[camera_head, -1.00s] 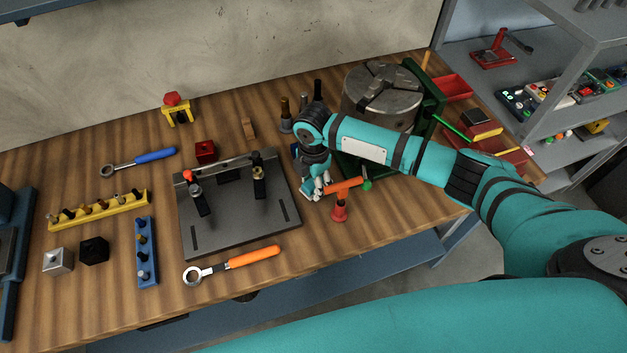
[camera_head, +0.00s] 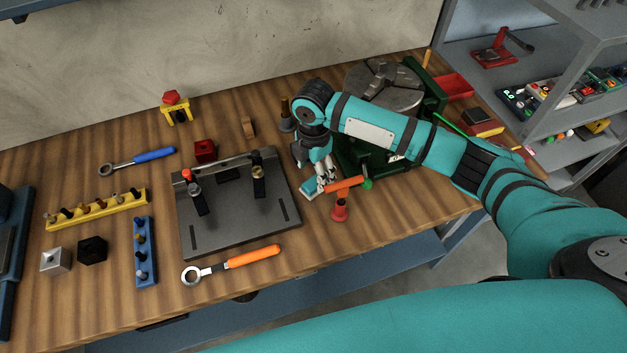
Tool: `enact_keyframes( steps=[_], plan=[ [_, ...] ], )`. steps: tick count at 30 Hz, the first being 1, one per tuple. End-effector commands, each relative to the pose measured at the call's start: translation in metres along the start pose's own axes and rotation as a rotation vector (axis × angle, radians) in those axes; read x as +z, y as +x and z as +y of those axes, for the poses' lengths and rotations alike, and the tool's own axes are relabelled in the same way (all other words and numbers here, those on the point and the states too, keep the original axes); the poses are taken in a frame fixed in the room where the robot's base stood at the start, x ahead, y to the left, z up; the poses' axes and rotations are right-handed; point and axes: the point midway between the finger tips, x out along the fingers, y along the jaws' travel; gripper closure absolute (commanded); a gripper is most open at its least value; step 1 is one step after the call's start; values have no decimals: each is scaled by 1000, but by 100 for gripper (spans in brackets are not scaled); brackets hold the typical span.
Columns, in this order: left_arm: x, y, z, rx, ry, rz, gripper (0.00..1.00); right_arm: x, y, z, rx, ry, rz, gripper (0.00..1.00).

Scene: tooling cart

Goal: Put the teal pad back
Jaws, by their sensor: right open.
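The teal pad (camera_head: 312,187) is a small light-teal block in the head view, lying on the wooden bench between the grey fixture plate (camera_head: 240,235) and the orange-handled tool (camera_head: 346,183). My right gripper (camera_head: 324,181) points down right beside the pad, on its far right side. Its fingers are open. They partly overlap the pad's edge in this view, and I cannot tell whether they touch it. My left gripper is not in view.
A red stand (camera_head: 339,210) is close in front of the gripper. A large round chuck (camera_head: 385,88) on a green base is behind my forearm. An orange wrench (camera_head: 236,263) lies in front of the plate. Bare bench lies between plate and red stand.

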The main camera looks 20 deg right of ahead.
Motion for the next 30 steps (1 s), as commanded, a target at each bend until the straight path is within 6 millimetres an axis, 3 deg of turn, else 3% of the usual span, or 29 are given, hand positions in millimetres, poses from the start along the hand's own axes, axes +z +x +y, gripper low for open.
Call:
enact_keyframes(
  steps=[6, 12, 30],
  plan=[
    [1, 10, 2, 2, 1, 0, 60, 0, -44, 0, 3, -1, -1, 34],
    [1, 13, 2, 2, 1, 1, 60, 0, -66, 0, 0, -1, 0, 34],
    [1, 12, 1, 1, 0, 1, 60, 0, -70, 0, -1, 0, 1, 34]
  ],
)
